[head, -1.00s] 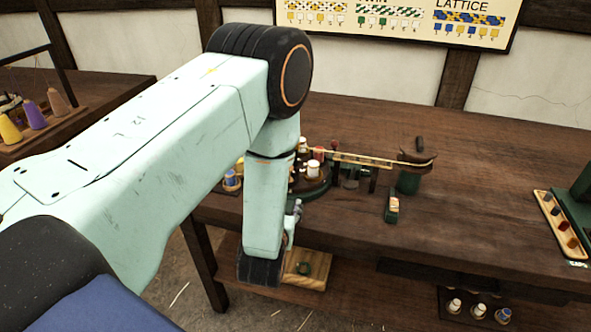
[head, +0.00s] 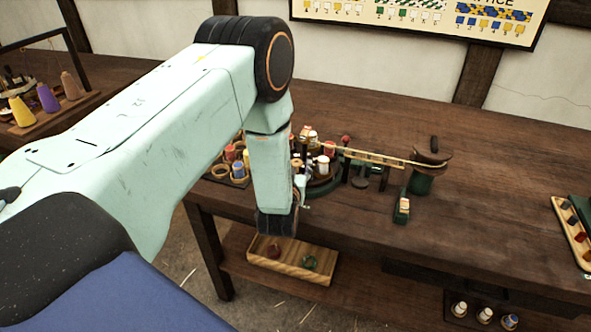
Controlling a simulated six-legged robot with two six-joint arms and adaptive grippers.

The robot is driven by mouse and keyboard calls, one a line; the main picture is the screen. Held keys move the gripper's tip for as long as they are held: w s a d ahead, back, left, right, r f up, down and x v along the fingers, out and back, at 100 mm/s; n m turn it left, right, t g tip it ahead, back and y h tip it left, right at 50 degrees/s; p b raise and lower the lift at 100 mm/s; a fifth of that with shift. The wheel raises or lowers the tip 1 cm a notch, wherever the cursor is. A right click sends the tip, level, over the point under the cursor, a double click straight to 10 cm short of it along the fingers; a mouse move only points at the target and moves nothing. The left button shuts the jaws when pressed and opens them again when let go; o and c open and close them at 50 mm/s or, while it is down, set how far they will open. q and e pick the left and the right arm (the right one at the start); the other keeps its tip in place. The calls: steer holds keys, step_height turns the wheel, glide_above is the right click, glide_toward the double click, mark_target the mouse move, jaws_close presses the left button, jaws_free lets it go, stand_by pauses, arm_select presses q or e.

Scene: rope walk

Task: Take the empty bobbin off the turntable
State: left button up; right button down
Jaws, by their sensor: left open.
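The green turntable (head: 328,190) stands on the bench, its left part hidden behind my left arm. Several bobbins stand on it, among them a white one (head: 322,165) at the front and others with red or yellow tops behind. Which one is empty is too small to tell. My left arm reaches in from the left and its wrist hangs down in front of the turntable's left side. A small part of my left gripper (head: 303,195) shows beside the wrist, close to the turntable's near left edge; it is open. Its fingertips are mostly hidden. My right gripper is out of view.
A rack of small coloured spools (head: 238,170) stands left of the turntable. A wooden tray (head: 290,262) sits on the lower shelf. The bench's right middle is clear.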

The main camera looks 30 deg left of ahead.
arm_select(q)
steer(key=shift+d+r, duration=0.3)
steer(key=shift+d, duration=0.1)
steer(key=shift+w+a+f, duration=0.2)
steer(key=shift+a+f, duration=0.1)
steer(key=shift+a, duration=0.05)
steer(key=c, duration=0.4)
steer(key=shift+s+d+r, duration=0.15)
steer(key=shift+d+r, duration=0.05)
steer(key=shift+d, duration=0.05)
steer(key=c, duration=0.5)
steer(key=shift+a+f, duration=0.1)
steer(key=shift+a, duration=0.05)
